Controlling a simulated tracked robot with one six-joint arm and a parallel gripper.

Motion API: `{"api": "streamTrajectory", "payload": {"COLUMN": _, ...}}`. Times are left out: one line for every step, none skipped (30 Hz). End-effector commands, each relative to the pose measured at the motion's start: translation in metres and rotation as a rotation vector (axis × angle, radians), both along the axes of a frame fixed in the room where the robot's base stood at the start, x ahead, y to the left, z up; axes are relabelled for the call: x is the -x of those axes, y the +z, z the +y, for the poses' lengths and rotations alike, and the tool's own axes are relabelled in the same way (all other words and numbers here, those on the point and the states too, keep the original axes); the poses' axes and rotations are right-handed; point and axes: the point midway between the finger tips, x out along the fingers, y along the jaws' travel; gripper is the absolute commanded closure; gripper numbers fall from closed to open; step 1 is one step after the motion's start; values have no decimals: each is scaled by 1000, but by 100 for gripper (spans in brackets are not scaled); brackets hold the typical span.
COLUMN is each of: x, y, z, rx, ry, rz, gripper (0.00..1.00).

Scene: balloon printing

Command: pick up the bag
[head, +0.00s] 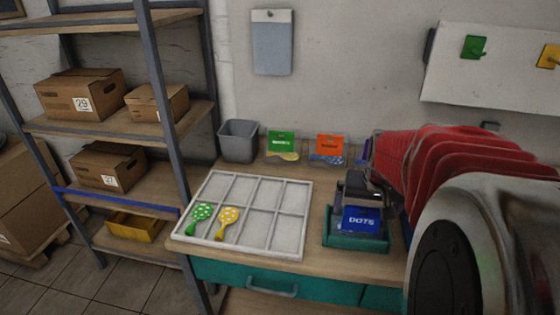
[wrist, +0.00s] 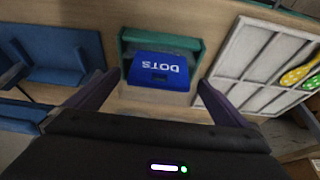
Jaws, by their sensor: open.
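Two bags with coloured header cards stand at the back of the bench in the head view: a green-topped bag (head: 281,144) and an orange-topped bag (head: 328,148). A sliver of a blue or purple thing (head: 363,151) shows right of them, mostly hidden by my arm. A blue piece marked DOTS (head: 361,221) sits in a teal tray (head: 340,240); I cannot tell if it is a bag. My gripper (head: 350,192) is over this tray. In the wrist view its open fingers (wrist: 157,80) flank the blue piece (wrist: 158,72), with nothing held.
A white divided tray (head: 262,227) on the bench holds a green balloon (head: 202,213) and a yellow balloon (head: 227,220), both dotted. A grey bin (head: 238,141) stands behind it. A shelf (head: 115,127) with boxes is at the left. Blue structures (wrist: 50,55) show in the wrist view.

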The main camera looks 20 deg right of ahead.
Motion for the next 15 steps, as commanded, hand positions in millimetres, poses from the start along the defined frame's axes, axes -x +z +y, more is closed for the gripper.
{"api": "streamTrajectory", "payload": {"x": -1, "y": -6, "z": -1, "rx": -2, "ry": 0, "rz": 2, "gripper": 0}}
{"api": "streamTrajectory", "payload": {"x": -2, "y": -8, "z": -2, "rx": -1, "ry": 0, "rz": 1, "gripper": 0}}
{"api": "streamTrajectory", "payload": {"x": -3, "y": -10, "z": -2, "rx": -1, "ry": 0, "rz": 1, "gripper": 0}}
{"api": "streamTrajectory", "payload": {"x": -4, "y": -11, "z": -2, "rx": -1, "ry": 0, "rz": 1, "gripper": 0}}
{"api": "streamTrajectory", "payload": {"x": -4, "y": -12, "z": -3, "rx": -1, "ry": 0, "rz": 1, "gripper": 0}}
{"api": "streamTrajectory", "payload": {"x": -4, "y": -13, "z": -3, "rx": -1, "ry": 0, "rz": 1, "gripper": 0}}
{"api": "streamTrajectory", "payload": {"x": -4, "y": -13, "z": -3, "rx": 0, "ry": 0, "rz": 0, "gripper": 0}}
{"api": "streamTrajectory", "payload": {"x": -4, "y": -13, "z": -3, "rx": 0, "ry": 0, "rz": 0, "gripper": 0}}
{"api": "streamTrajectory", "payload": {"x": -4, "y": -13, "z": -3, "rx": 0, "ry": 0, "rz": 0, "gripper": 0}}
{"api": "streamTrajectory", "payload": {"x": -4, "y": -13, "z": -3, "rx": 0, "ry": 0, "rz": 0, "gripper": 0}}
{"api": "streamTrajectory", "payload": {"x": -4, "y": -13, "z": -3, "rx": 0, "ry": 0, "rz": 0, "gripper": 0}}
{"api": "streamTrajectory", "payload": {"x": -4, "y": -13, "z": -3, "rx": 0, "ry": 0, "rz": 0, "gripper": 0}}
{"api": "streamTrajectory", "payload": {"x": -4, "y": -13, "z": -3, "rx": 0, "ry": 0, "rz": 0, "gripper": 0}}
{"api": "streamTrajectory", "payload": {"x": -4, "y": -13, "z": -3, "rx": 0, "ry": 0, "rz": 0, "gripper": 0}}
{"api": "streamTrajectory", "payload": {"x": -4, "y": -13, "z": -3, "rx": 0, "ry": 0, "rz": 0, "gripper": 0}}
